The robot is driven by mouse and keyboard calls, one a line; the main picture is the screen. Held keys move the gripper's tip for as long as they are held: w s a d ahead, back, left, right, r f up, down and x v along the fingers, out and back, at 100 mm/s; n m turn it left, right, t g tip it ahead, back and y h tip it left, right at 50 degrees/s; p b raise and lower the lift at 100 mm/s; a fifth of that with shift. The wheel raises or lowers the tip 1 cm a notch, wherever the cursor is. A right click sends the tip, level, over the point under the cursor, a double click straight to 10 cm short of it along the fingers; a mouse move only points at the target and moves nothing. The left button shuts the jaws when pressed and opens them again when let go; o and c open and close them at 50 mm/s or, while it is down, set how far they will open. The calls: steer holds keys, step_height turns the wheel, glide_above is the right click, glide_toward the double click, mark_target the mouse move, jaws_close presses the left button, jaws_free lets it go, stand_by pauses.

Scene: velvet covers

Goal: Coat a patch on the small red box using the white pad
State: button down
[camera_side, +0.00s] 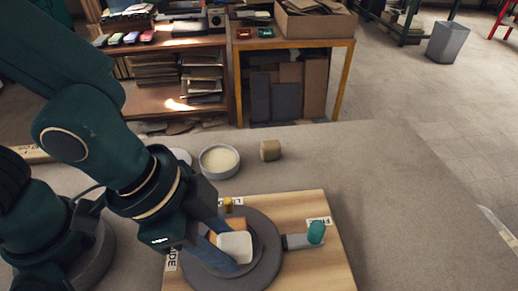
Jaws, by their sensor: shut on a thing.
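My gripper (226,247) is shut on the white pad (236,246), a rounded pale block between its blue-grey fingers. It holds the pad over the dark grey round turntable (268,262) on a wooden board (310,268). An orange-red patch (238,223) shows just behind the pad and fingers; it may be part of the small red box, which is mostly hidden. I cannot tell whether the pad touches it. A grey shallow bowl (220,161) with cream-coloured contents stands behind the board.
The grey table (400,190) is clear to the right. Shelves stand behind.

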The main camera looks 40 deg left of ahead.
mark_target(231, 224)
steer(key=shift+s+d, duration=0.5)
steer(key=shift+s+a, duration=0.2)
steer(key=shift+a, duration=0.1)
steer(key=shift+w+a, duration=2.1)
steer(key=shift+w, duration=0.2)
steer(key=shift+s+d, duration=2.15)
steer(key=shift+s, duration=0.2)
step_height(231, 224, up, 8)
steer(key=shift+a, duration=0.1)
